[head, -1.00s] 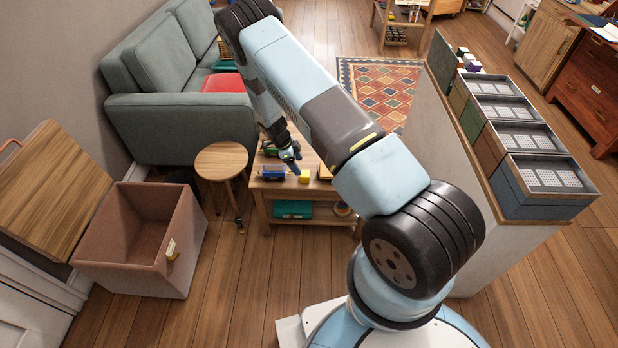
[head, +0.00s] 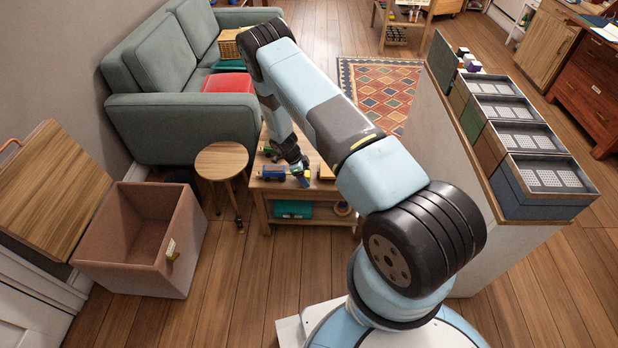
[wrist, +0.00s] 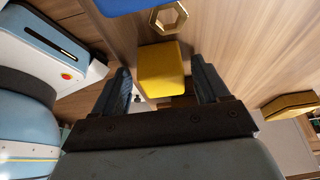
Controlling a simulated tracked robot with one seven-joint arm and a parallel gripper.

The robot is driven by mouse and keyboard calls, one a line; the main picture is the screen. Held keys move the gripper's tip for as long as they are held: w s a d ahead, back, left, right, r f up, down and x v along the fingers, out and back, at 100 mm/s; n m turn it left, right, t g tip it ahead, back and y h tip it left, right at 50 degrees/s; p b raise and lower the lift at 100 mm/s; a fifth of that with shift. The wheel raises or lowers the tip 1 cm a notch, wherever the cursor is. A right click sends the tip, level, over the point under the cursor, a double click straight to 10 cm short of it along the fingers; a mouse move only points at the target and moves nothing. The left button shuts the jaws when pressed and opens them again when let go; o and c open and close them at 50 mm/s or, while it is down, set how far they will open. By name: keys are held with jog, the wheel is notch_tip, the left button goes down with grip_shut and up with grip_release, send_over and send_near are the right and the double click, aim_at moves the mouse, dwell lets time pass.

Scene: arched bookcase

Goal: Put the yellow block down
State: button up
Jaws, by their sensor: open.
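The yellow block (wrist: 165,70) shows in the wrist view on the wooden top of the low table (head: 262,189). It lies between the two spread fingers of my gripper (wrist: 165,88), near their tips. A gap shows beside the block on the right, so the fingers are not closed on it. In the head view my gripper (head: 302,178) is down at the table top and largely hides the block.
A blue toy vehicle (head: 271,174) stands left of my gripper on the table. The wrist view shows a brass hexagonal ring (wrist: 168,17) close to the block. A round stool (head: 222,160) and an open box (head: 143,245) stand further left.

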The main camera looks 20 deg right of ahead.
jog(key=c, duration=1.1)
jog(key=shift+r, duration=0.1)
jog(key=shift+c, duration=0.2)
